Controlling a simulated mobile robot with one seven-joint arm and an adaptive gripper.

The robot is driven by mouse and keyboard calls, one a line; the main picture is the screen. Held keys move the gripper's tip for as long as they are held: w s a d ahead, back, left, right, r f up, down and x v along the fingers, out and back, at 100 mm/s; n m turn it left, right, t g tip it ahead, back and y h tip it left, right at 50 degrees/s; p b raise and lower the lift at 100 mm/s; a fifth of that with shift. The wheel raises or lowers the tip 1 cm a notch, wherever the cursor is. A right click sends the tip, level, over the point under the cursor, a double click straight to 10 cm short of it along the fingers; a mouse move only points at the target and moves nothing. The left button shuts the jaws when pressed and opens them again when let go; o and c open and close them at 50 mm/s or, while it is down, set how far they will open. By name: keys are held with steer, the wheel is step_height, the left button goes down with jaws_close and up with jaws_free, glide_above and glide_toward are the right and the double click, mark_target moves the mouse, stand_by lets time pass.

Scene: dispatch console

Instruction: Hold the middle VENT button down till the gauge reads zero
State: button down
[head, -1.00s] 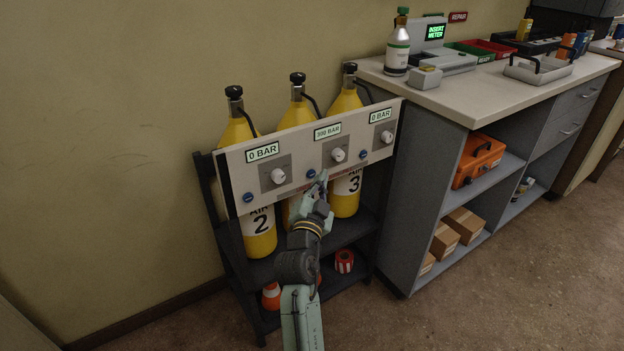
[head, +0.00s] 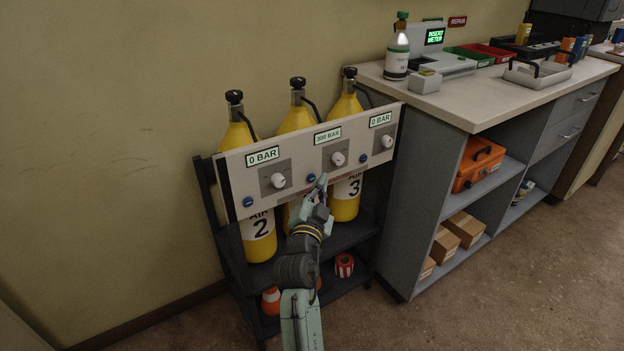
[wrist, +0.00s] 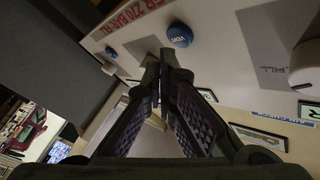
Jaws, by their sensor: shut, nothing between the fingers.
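The middle VENT button (head: 311,177) is a small blue knob on the white panel (head: 235,178), below and left of the middle dial. The middle gauge (head: 327,135) above it shows what looks like 300 BAR. My gripper (head: 321,181) is shut and empty, its tips just right of the button in the head view. In the wrist view a blue button marked VENT (wrist: 179,35) is just beyond the fingertips (wrist: 160,65), with a small gap in the picture. I see no clear contact with it.
The left gauge (head: 263,156) and right gauge (head: 380,119) read 0 BAR. Their blue buttons (head: 248,202) (head: 363,157) flank the middle one. White dials stick out from the panel. Yellow cylinders stand behind it in a dark rack. A counter (head: 480,105) stands at right.

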steer(key=shift+w+a+f, duration=0.1)
stand_by(0.4)
steer(key=shift+w+a+b, duration=0.15)
steer(key=shift+w+b, duration=0.1)
steer(key=shift+b, duration=0.25)
steer(key=shift+w+a+b, duration=0.3)
steer(key=shift+b, duration=0.1)
stand_by(1.3)
steer(key=shift+s+d, duration=0.5)
steer(key=shift+s, duration=0.15)
steer(key=s+d, duration=0.1)
steer(key=s, duration=0.1)
steer(key=s+d+p, duration=0.1)
steer(key=s+d, duration=0.1)
stand_by(0.6)
